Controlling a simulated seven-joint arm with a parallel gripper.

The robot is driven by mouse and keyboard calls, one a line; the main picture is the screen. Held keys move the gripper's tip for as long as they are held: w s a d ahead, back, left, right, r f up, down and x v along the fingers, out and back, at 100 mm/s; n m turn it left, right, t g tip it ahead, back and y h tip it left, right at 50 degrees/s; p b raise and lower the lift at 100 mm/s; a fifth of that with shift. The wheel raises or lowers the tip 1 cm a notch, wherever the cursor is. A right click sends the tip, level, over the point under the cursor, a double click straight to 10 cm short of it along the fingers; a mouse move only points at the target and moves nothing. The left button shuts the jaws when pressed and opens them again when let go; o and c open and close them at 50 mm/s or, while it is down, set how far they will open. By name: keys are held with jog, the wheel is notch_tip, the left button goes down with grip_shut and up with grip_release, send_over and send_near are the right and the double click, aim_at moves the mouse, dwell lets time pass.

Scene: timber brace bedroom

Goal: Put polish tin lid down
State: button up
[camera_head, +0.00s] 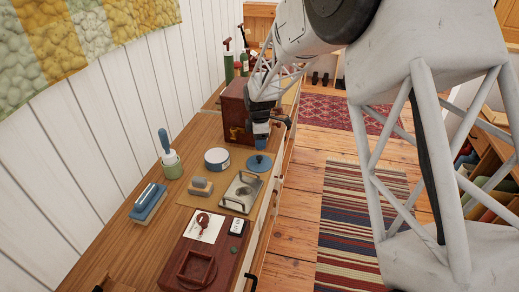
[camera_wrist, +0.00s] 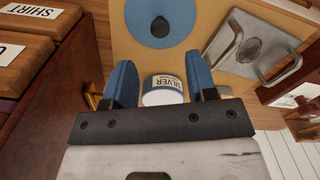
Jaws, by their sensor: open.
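The polish tin lid (camera_head: 258,162), a round blue disc with a dark knob, lies knob up on the tan mat, right of the polish tin (camera_head: 217,158). The lid also shows at the top of the wrist view (camera_wrist: 160,20), beyond the fingertips. The tin, labelled SILVER, shows between the fingers in the wrist view (camera_wrist: 164,88), partly hidden by my gripper. My gripper (camera_head: 262,144) has blue fingers, is open and empty, and is apart from the lid, close to the dark red box.
The dark red box (camera_head: 234,108) stands behind the mat. A metal tray (camera_head: 241,191) and small grey block (camera_head: 200,186) lie near the lid.

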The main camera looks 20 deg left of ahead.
jog(key=shift+r, duration=1.7)
jog(key=s+d+r+m, duration=0.4)
jog(key=s+d+r, duration=0.2)
jog(key=d, duration=0.2)
jog(key=s+d+r+m+t, duration=0.1)
jog(key=s+d+r+m, duration=0.2)
jog(key=s+d+r, duration=0.45)
jog(key=s+d+r+m, duration=0.4)
jog(key=d, duration=0.6)
jog(key=s+d+m, duration=0.5)
jog(key=s+d, duration=0.2)
jog(key=s, duration=0.5)
jog(key=s+d+m+t, duration=0.1)
jog(key=s+d+m, duration=0.5)
jog(key=s, duration=0.7)
jog(key=shift+s+d+r+m+t, duration=0.2)
jog(key=shift+s+d+m+t, duration=0.1)
jog(key=shift+d, duration=0.15)
